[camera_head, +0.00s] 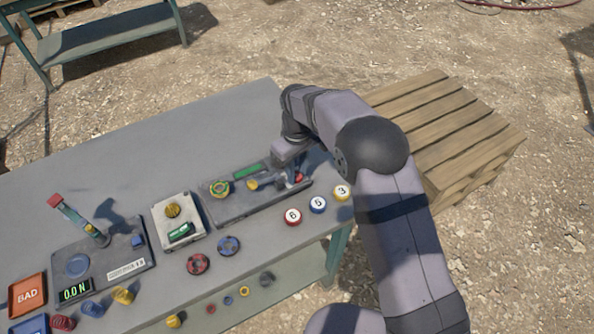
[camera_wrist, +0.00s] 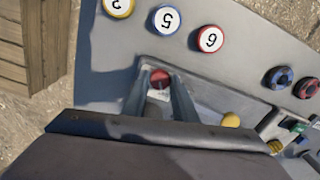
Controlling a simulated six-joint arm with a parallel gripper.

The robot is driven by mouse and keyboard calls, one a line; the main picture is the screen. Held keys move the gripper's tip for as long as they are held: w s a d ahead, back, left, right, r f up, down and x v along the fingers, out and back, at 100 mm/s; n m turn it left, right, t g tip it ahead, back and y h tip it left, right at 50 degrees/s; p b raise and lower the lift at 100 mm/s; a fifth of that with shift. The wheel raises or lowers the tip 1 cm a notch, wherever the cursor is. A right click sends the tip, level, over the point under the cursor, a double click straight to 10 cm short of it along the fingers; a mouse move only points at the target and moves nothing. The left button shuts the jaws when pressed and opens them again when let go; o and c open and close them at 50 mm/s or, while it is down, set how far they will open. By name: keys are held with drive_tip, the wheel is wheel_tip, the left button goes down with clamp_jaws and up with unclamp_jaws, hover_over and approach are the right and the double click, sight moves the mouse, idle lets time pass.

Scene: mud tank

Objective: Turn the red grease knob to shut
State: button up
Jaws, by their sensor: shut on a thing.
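The red grease knob (camera_wrist: 160,78) shows between my fingertips in the wrist view, with a small white label just below it. In the head view the red knob (camera_head: 298,178) sits at the right end of a dark grey panel (camera_head: 232,207) on the bench. My gripper (camera_wrist: 162,88) points down over it, one finger on each side, and is shut on it. In the head view my gripper (camera_head: 295,168) is partly hidden by my wrist. Which way the knob is turned cannot be told.
Numbered discs, such as the red 6 (camera_head: 293,216), lie close in front. A grey box (camera_head: 178,222) stands further left. A wooden pallet (camera_head: 440,120) is beyond the bench.

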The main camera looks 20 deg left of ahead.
sight(297, 175)
drive_tip(key=shift+w+a+r, duration=0.1)
drive_tip(key=shift+r, duration=0.05)
idle(0.3)
drive_tip(key=o, duration=1)
drive_tip(key=shift+o, duration=0.2)
drive_tip(key=shift+r+b, duration=1.15)
drive_tip(key=shift+r, duration=2.45)
